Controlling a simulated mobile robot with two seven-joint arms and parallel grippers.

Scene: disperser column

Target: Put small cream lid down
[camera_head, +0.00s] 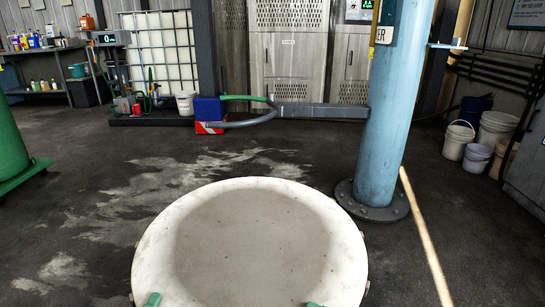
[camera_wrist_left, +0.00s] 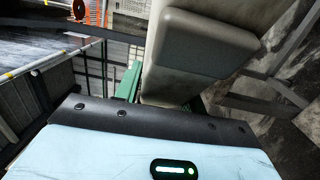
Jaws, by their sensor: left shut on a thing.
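The cream lid (camera_head: 250,235) is a large pale disc with a greyish middle and a white rim, low in the middle of the head view. It looks roughly level, and its near edge is cut off by the frame. The green tip of my left gripper (camera_head: 152,300) shows at its near left edge, and that gripper is shut on the lid. A second green tip (camera_head: 313,304), apparently my right gripper's, barely shows at the near edge further right; its jaws are hidden. The left wrist view does not clearly show the fingers' hold.
A light-blue column (camera_head: 395,110) stands on a round floor flange behind the lid to the right. A grey horizontal beam (camera_head: 322,112) meets it from the left. Several buckets (camera_head: 458,140) stand at the far right. A green object (camera_head: 14,150) is at the left edge. The floor left of the lid is clear.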

